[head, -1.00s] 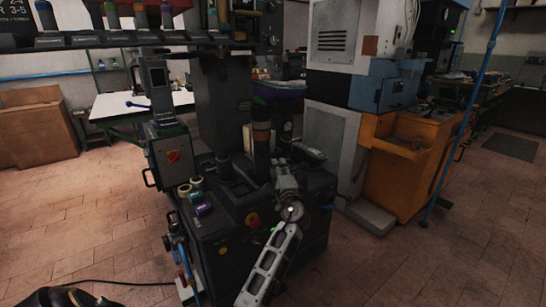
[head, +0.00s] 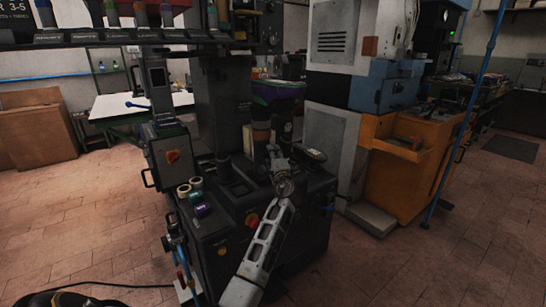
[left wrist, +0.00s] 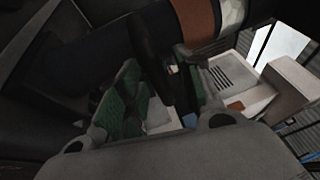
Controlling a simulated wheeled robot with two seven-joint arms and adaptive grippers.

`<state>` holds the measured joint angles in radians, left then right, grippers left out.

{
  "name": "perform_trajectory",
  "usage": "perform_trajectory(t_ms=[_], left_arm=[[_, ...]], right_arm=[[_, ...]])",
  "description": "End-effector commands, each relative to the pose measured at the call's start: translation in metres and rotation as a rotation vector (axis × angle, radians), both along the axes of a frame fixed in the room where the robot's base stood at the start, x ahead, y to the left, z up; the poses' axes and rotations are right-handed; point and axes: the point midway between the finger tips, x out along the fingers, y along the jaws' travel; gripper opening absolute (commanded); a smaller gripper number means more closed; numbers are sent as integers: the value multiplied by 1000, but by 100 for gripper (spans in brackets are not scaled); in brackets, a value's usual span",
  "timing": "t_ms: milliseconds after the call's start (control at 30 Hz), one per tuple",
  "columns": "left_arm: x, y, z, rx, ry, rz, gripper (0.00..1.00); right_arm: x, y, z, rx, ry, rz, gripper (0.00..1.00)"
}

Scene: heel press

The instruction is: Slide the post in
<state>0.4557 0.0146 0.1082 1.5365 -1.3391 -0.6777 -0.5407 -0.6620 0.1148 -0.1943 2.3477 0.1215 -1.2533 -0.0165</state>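A dark post with a brown band (head: 261,130) stands upright on the black machine (head: 225,245) in the head view. Its lower end is partly behind the machine top and my gripper. My left gripper (head: 279,163) is at the end of the light grey arm, just right of this post. In the left wrist view, the green-padded fingers (left wrist: 163,98) are apart. A dark bar shows between them; I cannot tell whether they touch it. A dark cylinder with a brown and a white band (left wrist: 200,18) lies across the top of that view. My right gripper is not in view.
A purple-topped dark item (head: 277,90) stands behind the post. A rack (head: 130,40) with several banded pieces hangs over the machine. Small rolls (head: 196,196) sit on its top left. An orange cabinet (head: 405,170) stands right; floor is clear at the front right.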

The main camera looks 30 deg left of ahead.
Motion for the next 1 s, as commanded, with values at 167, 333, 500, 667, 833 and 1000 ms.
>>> perform_trajectory(t_ms=[167,333,500,667,833,1000], left_arm=[[2,2,0,-1,1,0,35],[2,2,0,-1,1,1,35],[2,2,0,0,0,1,19],[2,2,0,-1,1,1,0],[2,2,0,-1,1,1,0],[2,3,0,0,1,1,0]], right_arm=[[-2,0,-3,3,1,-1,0],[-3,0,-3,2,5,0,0],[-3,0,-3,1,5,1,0],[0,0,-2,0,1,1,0],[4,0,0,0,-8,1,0],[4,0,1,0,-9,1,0]])
